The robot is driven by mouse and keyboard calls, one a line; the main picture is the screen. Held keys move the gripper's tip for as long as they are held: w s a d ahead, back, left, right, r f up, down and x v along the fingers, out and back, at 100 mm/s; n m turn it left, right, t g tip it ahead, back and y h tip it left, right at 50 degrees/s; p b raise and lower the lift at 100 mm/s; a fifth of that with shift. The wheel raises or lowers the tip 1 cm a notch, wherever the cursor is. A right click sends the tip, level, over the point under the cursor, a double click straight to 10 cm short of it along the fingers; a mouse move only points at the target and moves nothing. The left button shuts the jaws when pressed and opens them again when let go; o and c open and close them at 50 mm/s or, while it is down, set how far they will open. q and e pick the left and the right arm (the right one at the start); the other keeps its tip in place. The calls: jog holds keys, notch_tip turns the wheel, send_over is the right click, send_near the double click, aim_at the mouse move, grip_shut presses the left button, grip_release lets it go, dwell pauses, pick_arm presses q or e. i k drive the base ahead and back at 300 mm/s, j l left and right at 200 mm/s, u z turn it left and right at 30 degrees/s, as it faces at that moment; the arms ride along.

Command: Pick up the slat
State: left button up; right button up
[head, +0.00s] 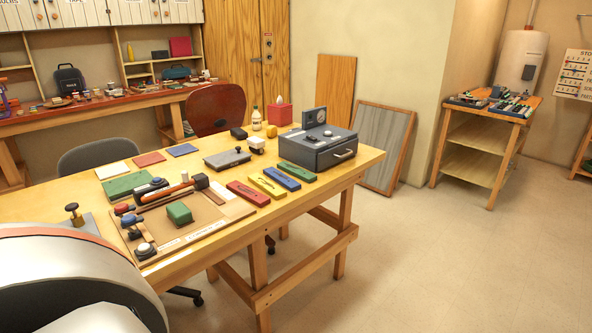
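Several flat coloured slat-like bars lie side by side on the wooden table near its front right edge: a red bar (248,193), a yellow bar (266,185), a blue bar (282,177) and a green bar (297,171). I cannot tell which one the task calls the slat. They lie flat, with nothing on top of them. An orange bar (170,194) with dark ends lies on a brown board to their left. Neither of my grippers shows in the head view.
The wooden table (349,162) also holds a grey box with a drawer (318,149) behind the bars, a green block (179,213) and a brown board (196,232). A dark red chair (216,108) stands behind. The floor (440,260) at right is clear.

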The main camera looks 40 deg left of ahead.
aim_at(286, 180)
jog(key=i+u, duration=0.3)
jog(key=i+l+u, duration=0.25)
jog(key=i, duration=0.15)
jog(key=i+l+u, duration=0.55)
jog(key=u, duration=0.2)
jog(key=i+l+u, duration=0.5)
jog(key=l+u, duration=0.2)
jog(key=u, duration=0.15)
jog(key=i+l+u, duration=0.1)
jog(key=l+u, duration=0.35)
